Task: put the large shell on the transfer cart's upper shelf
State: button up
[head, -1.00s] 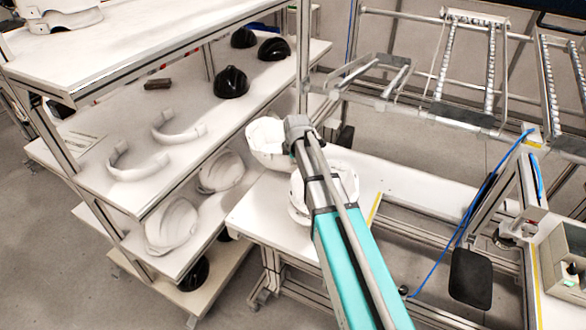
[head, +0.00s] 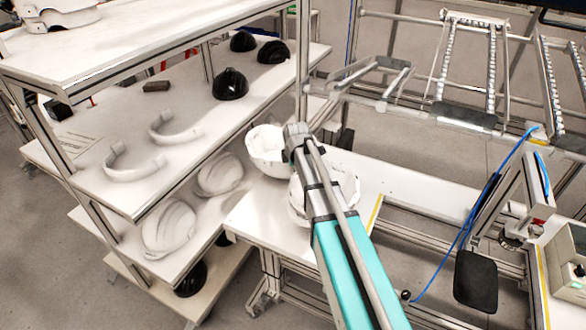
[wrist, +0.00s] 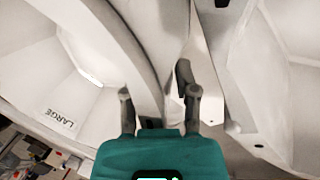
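The large shell (head: 264,152) is a white, bowl-like helmet shell near the left back of a white wheeled table (head: 262,226). In the wrist view, the word LARGE shows inside the shell (wrist: 75,95), at left. My gripper (head: 293,133) is at its right rim; in the wrist view its fingers (wrist: 158,93) stand on either side of the shell's wall and appear shut on it. A second white shell (head: 347,187) stands on the table, partly behind my arm. Whether the held shell touches the table is hard to tell.
A multi-level rack (head: 95,190) at left holds white bands (head: 135,165), black shells (head: 230,84) and more white shells (head: 168,230). Metal rails (head: 365,75) and a frame stand behind and right. The table's right part (head: 405,190) is clear.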

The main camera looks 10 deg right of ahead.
jog(key=shift+r, duration=0.1)
dwell(0.3)
jog(key=p+v, duration=1.1)
jog(key=v, duration=0.1)
jog(key=shift+p, duration=0.35)
dwell(0.9)
jog(key=s+d+m+g, duration=0.1)
jog(key=s+m, duration=0.4)
jog(key=s, duration=0.2)
jog(key=s+d+m+g, duration=0.1)
jog(key=s+m, duration=0.5)
jog(key=s+d+m+g, duration=0.1)
jog(key=s+m, duration=0.5)
jog(key=s, duration=0.1)
jog(key=shift+s+f, duration=0.3)
jog(key=shift+f, duration=0.05)
jog(key=shift+s+d+m, duration=0.2)
jog(key=shift+s+m, duration=0.4)
jog(key=shift+m, duration=0.2)
jog(key=shift+f, duration=0.1)
